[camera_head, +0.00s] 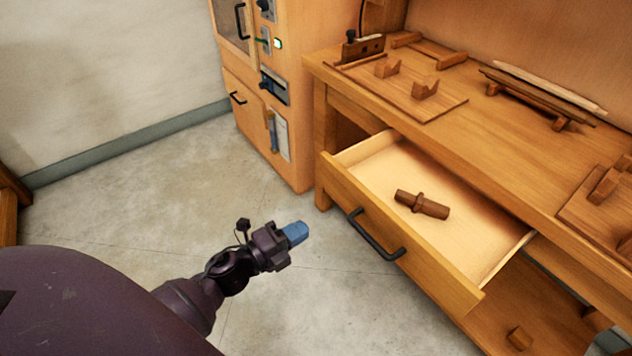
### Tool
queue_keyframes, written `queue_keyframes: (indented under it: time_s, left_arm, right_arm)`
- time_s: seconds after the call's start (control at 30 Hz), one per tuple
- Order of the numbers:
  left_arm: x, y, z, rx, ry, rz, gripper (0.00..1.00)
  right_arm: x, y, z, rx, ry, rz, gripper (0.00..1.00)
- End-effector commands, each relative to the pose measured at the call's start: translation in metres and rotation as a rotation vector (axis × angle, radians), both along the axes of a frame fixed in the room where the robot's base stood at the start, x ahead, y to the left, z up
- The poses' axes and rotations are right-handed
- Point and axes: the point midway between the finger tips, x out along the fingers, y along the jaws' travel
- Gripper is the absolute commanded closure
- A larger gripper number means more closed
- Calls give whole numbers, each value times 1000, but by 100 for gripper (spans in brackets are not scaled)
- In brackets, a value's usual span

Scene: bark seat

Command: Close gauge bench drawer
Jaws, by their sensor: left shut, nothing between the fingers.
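The wooden bench drawer (398,244) stands pulled out from under the bench top on the right. Its front carries a black bar handle (375,237). A turned brown wooden piece (422,204) lies inside on the pale drawer bottom. My left gripper (297,232), with blue fingertips, is shut and empty. It is to the left of the drawer front and apart from the handle in the picture. My right gripper is not in view.
The bench top (480,135) holds wooden blocks, boards and a rack with long rods. A wooden cabinet (262,110) with black handles stands at the back left. A small block (519,338) rests on the lower shelf. The concrete floor left of the drawer is clear.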

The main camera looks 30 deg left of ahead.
Motion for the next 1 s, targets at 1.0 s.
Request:
queue_keyframes:
  time_s: [1.0]
  left_arm:
    - [120, -44, 0, -2, 2, 1, 100]
  right_arm:
    - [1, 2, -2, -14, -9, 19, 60]
